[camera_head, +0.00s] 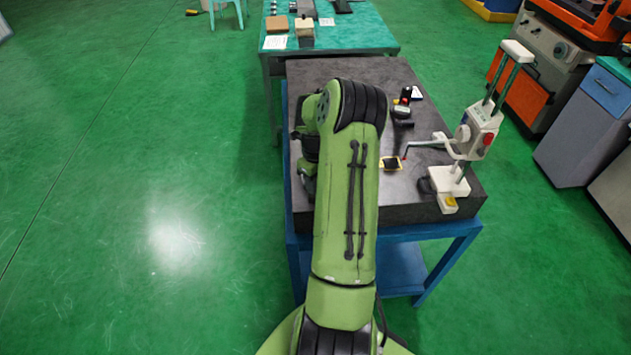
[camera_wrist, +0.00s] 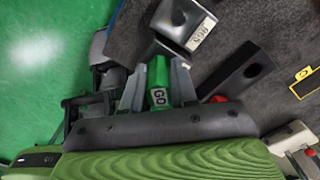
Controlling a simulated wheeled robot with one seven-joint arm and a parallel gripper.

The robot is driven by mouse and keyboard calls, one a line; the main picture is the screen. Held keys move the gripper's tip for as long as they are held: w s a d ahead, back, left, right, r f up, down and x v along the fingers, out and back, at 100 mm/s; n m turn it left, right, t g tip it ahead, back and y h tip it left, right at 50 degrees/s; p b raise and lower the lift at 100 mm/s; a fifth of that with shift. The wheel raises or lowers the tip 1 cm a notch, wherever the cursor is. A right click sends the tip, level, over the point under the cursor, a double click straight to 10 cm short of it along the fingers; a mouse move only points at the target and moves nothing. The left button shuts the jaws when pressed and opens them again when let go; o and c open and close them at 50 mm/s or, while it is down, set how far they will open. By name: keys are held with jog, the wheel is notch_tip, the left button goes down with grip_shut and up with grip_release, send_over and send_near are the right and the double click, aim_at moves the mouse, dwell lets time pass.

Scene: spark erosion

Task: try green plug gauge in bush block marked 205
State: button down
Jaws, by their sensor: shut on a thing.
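In the wrist view my gripper (camera_wrist: 158,80) is shut on a green plug gauge (camera_wrist: 157,72). The gauge's far end looks close to the block's lower left edge and is not in the bore. In the head view my own arm hides the gripper, gauge and this block.
A dark block with a hole (camera_wrist: 238,76) lies to the right in the wrist view. The dark surface plate (camera_head: 420,205) on a blue stand carries a white measuring stand (camera_head: 450,180) and a yellow-edged piece (camera_head: 391,163). A green table (camera_head: 355,35) stands behind.

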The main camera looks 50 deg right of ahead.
jog(key=shift+r, duration=0.1)
dwell(0.4)
jog(key=shift+r+p, duration=1.55)
jog(key=shift+r, duration=0.9)
